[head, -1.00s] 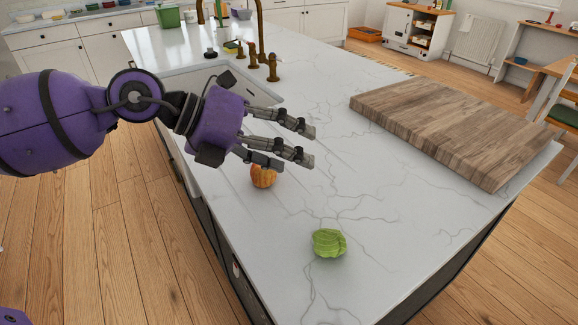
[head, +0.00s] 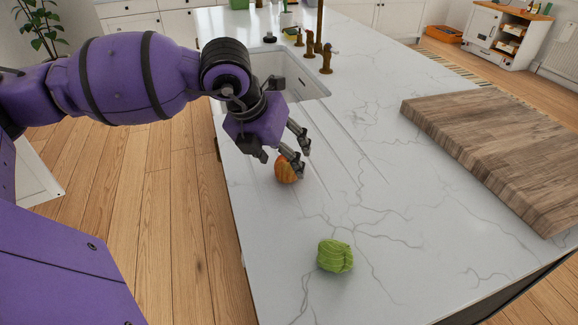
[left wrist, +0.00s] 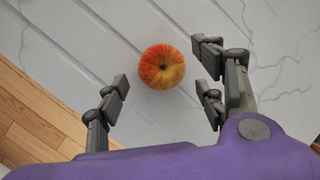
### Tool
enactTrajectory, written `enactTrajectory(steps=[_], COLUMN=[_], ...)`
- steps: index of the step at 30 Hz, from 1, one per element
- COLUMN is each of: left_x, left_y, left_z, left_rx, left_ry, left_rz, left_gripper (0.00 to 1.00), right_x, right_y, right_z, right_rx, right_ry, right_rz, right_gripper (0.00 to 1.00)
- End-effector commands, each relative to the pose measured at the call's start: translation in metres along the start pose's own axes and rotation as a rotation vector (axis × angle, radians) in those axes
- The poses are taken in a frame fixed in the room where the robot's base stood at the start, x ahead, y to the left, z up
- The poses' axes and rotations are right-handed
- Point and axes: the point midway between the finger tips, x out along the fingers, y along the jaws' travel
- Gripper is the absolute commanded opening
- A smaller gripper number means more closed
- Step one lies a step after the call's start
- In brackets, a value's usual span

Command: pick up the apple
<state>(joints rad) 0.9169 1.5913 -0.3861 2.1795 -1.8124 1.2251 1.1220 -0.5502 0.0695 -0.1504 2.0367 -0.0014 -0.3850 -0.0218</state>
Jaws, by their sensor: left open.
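The apple (head: 287,169), red and yellow, stands on the white marble counter beside the sink, close to the counter's left edge. In the left wrist view the apple (left wrist: 162,67) lies ahead of the open fingers, nearer the right-hand ones, with nothing touching it that I can see. My left gripper (head: 289,153) is above and just behind the apple in the head view, its fingers pointing down and covering part of it. In the left wrist view my left gripper (left wrist: 165,92) is open and empty. My right gripper is not in view.
A green cabbage (head: 335,256) sits on the counter (head: 390,215) nearer to me. A thick wooden board (head: 500,150) lies at the right. The sink (head: 288,78) and brass taps (head: 320,50) are behind the gripper. The counter around the apple is clear.

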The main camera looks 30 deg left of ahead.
Motion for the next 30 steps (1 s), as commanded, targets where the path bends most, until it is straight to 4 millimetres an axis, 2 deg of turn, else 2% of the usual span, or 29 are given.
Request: enactTrajectory(steps=[3,6,14,17,25,30], left_x=[0.018,0.028,0.032,0.032,0.032,0.031], left_y=[0.001,0.002,0.002,0.002,0.002,0.002], left_z=[0.0,0.0,0.0,0.0,0.0,0.0], left_rx=[-0.001,-0.001,0.0,0.0,0.0,0.0], left_ry=[0.001,0.001,0.001,0.001,0.001,0.0], left_rz=[-0.002,-0.001,-0.001,-0.001,-0.001,-0.001], left_gripper=[0.63,0.63,0.63,0.53,0.17,0.15], right_x=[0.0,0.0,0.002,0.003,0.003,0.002], right_y=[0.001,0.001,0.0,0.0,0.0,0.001], right_z=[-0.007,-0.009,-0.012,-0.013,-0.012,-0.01], right_rx=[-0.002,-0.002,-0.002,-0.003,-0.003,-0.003], right_ry=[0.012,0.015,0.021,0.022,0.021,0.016], right_rz=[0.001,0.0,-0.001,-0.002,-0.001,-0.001], right_gripper=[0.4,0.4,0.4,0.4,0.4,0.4])
